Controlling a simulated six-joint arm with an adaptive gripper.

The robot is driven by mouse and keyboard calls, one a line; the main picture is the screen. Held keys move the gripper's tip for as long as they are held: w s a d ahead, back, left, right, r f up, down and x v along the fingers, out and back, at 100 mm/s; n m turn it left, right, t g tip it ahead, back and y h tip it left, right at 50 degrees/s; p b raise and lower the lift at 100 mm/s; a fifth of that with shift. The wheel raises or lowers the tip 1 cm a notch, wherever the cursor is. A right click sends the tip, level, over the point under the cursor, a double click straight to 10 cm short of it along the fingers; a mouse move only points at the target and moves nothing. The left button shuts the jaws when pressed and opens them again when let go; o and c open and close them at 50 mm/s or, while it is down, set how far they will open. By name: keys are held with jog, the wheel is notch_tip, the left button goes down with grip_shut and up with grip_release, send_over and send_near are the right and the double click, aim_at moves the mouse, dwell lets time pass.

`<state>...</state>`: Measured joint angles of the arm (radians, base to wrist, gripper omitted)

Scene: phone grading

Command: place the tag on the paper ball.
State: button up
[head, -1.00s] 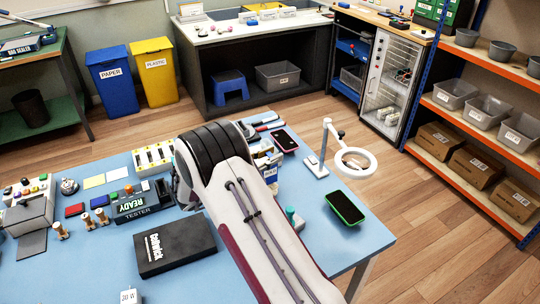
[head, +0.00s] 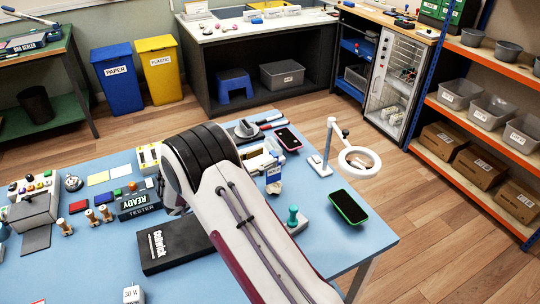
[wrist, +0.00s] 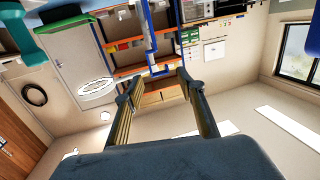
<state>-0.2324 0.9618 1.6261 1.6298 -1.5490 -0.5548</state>
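My gripper (wrist: 156,85) shows in the wrist view with its two fingers apart and nothing visibly held between them. In the head view its fingertips are hidden behind my own arm, over the middle of the blue table (head: 385,236). I cannot make out a tag or a paper ball for certain in either view; my arm covers part of the table.
A teal-handled stamp (head: 293,215) stands right of my arm; a green-edged phone (head: 348,207) and a ring magnifier (head: 360,160) are farther right. Another phone (head: 288,139) lies behind.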

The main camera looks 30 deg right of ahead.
jog(key=v, duration=0.7)
jog(key=shift+a, duration=0.15)
dwell(0.4)
